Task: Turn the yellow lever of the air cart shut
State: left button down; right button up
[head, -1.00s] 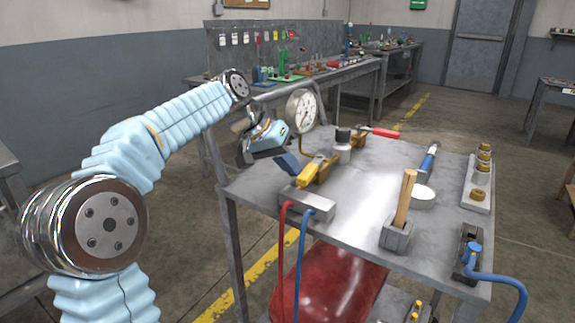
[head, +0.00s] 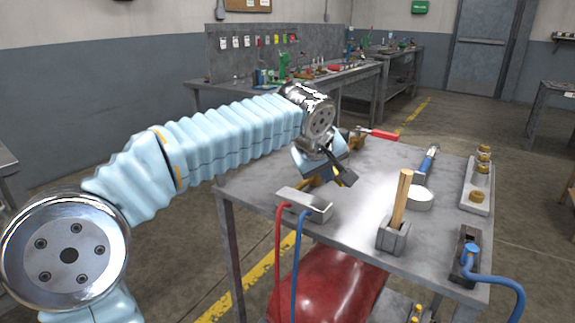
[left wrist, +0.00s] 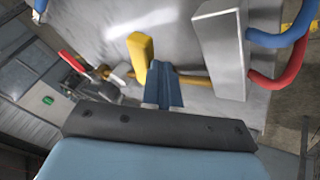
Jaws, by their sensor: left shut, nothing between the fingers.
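The yellow lever (left wrist: 140,58) shows in the left wrist view beside a brass pipe (left wrist: 192,80) on the cart top. In the head view my left gripper and wrist hide most of it. My left gripper (left wrist: 163,88) is shut and empty, its blue fingers together just right of the lever in the wrist view. They look close beside the lever; I cannot tell whether they touch. In the head view my left arm reaches over the air cart (head: 362,208) from the left. My right gripper is not in view.
A grey block (head: 304,204) with red and blue hoses stands at the cart's near left. A wooden handle (head: 401,200) stands upright in a holder.

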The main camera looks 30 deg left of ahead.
pick_arm(q)
jog(key=w+d+n+y, duration=0.1)
jog(key=d+n, duration=0.1)
jog(key=shift+w+n+y, duration=0.3)
jog(key=shift+w, duration=0.1)
jog(key=shift+w+d+n+g+y, duration=0.2)
jog(key=shift+w+d+n+y, duration=0.15)
jog(key=shift+n, duration=0.2)
jog(key=shift+w+d+n+g+y, duration=0.25)
jog(key=shift+w+n, duration=0.15)
jog(key=shift+n, duration=0.15)
jog(key=shift+w+d, duration=0.2)
jog(key=shift+w, duration=0.3)
